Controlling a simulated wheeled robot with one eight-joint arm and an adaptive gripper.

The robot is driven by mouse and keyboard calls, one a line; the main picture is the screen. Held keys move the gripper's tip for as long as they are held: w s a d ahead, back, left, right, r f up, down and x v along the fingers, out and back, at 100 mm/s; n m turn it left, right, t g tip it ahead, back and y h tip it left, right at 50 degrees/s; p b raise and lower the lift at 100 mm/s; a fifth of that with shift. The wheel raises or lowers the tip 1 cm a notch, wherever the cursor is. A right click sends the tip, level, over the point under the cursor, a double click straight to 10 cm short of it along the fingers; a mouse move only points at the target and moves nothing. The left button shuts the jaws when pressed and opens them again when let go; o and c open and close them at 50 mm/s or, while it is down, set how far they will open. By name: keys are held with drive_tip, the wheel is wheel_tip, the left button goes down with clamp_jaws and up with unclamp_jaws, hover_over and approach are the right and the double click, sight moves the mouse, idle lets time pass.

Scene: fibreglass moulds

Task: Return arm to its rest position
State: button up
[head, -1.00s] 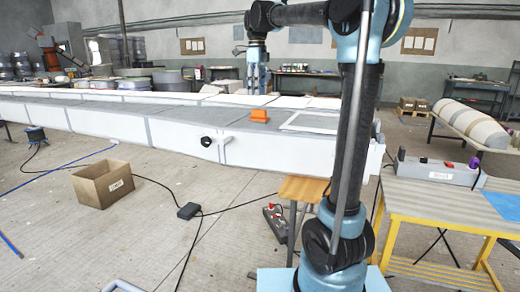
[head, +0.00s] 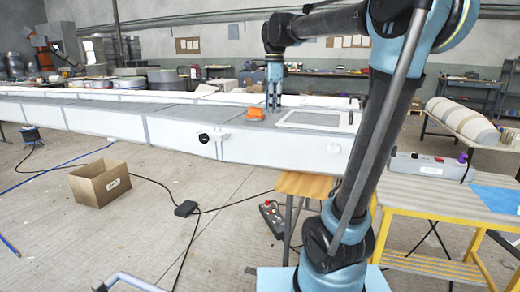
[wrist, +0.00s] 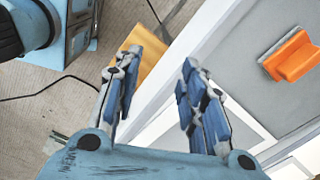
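My gripper (head: 273,107) hangs pointing down from my bent arm, in front of or above the long white mould (head: 270,146) in the head view. In the wrist view my gripper (wrist: 157,85) has its two blue fingers apart, with nothing between them. An orange block-like tool (head: 256,113) lies on the mould's grey top, close to my gripper in the head view. In the wrist view the orange tool (wrist: 292,56) lies to the right of the fingers, apart from them.
A wooden stool (head: 303,185) stands beside my base. A yellow-framed table (head: 440,198) with a grey box (head: 430,167) is at the right. A cardboard box (head: 100,183) and cables lie on the floor at left. A white frame (head: 312,120) lies on the mould.

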drive_tip(key=s+d+f+n, duration=0.4)
drive_tip(key=s+f, duration=0.4)
drive_tip(key=f, duration=0.2)
drive_tip(key=s+d+f+n+t, duration=0.1)
drive_tip(key=s+d+f+n, duration=0.4)
drive_tip(key=f, duration=0.5)
drive_tip(key=s+d+f+n, duration=0.5)
drive_tip(key=s+f+n, duration=0.3)
drive_tip(key=s+f, duration=0.2)
drive_tip(key=shift+s+f+t, duration=0.3)
drive_tip(key=shift+s, duration=0.65)
drive_tip(key=shift+w+f, duration=0.2)
drive_tip(key=shift+w, duration=0.25)
drive_tip(key=shift+c, duration=0.6)
drive_tip(key=shift+d, duration=0.1)
